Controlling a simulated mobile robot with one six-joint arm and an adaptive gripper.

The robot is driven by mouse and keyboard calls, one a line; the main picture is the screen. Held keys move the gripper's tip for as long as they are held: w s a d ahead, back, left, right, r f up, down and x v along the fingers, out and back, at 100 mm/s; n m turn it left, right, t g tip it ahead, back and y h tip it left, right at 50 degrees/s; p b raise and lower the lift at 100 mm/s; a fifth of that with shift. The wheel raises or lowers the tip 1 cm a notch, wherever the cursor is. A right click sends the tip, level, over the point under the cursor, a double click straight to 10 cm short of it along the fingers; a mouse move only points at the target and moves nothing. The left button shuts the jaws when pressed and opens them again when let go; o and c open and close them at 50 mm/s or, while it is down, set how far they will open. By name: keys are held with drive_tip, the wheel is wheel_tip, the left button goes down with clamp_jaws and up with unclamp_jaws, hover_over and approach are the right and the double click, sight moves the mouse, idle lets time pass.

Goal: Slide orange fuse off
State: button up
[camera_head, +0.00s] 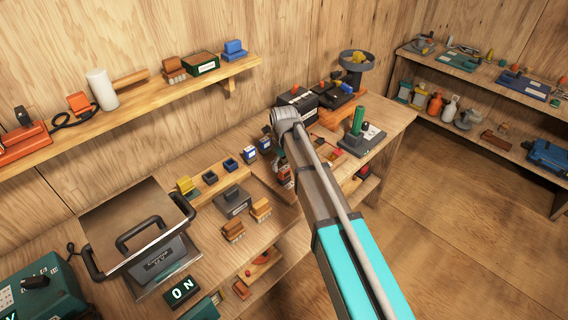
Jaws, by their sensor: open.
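I cannot single out an orange fuse with certainty. Two small orange-brown blocks with ridged bases, one nearer (234,230) and one farther (261,208), sit at the front of the wooden workbench (150,203). My gripper (285,178) is partly seen, small and dark, below the end of my arm at the middle of the bench. It is open. My arm hides much of it and the bench behind it. A small red and white patch shows beside it; I cannot tell what it belongs to.
A dark press with a steel lid (138,222) stands at the bench's left, near an "ON" sign (181,290). A green post on a dark base (358,122) stands right of my arm. A wall shelf (130,109) runs above. Floor (470,220) at right is clear.

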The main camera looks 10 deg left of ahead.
sight(284, 168)
drive_tip(key=shift+f+b, duration=1.4)
drive_tip(key=shift+f, duration=0.3)
drive_tip(key=c, duration=1.2)
drive_tip(key=shift+r+p, duration=2.15)
drive_tip(key=shift+r, duration=0.05)
